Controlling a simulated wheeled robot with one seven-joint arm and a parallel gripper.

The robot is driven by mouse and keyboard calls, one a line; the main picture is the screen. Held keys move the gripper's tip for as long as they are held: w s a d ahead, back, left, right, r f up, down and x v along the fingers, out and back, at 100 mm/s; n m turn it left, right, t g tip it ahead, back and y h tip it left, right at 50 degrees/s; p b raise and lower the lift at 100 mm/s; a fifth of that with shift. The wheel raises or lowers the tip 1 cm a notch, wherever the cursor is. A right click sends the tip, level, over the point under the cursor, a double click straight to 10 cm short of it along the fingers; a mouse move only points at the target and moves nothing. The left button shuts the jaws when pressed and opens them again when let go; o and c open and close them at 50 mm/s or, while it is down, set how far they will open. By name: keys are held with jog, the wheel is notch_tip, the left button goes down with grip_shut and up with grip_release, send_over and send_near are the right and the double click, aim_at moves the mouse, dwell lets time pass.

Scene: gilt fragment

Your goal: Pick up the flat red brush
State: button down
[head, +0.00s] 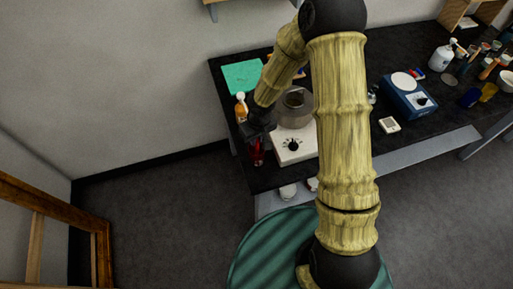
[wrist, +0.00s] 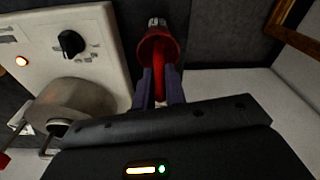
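The flat red brush (wrist: 158,47) shows in the wrist view, with a flared red body and a pale metallic part at its far end. Its narrower red part runs back between the two dark purple fingers of my gripper (wrist: 160,88). The fingers are close together with the red part filling the gap, so my gripper looks shut on it. In the head view my gripper (head: 257,137) is at the left end of the black table, with red (head: 257,156) showing just below it. The brush's near end is hidden by the gripper body.
A white hotplate (head: 295,147) with a metal pot (head: 297,105) stands right beside my gripper. A blue device (head: 408,96) stands farther right. Floor lies beyond the table's left edge.

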jog(key=shift+r, duration=0.15)
notch_tip(320, 180, up, 10)
jog(key=shift+f, duration=0.1)
dwell(0.6)
jog(key=shift+w, duration=0.1)
dwell(1.8)
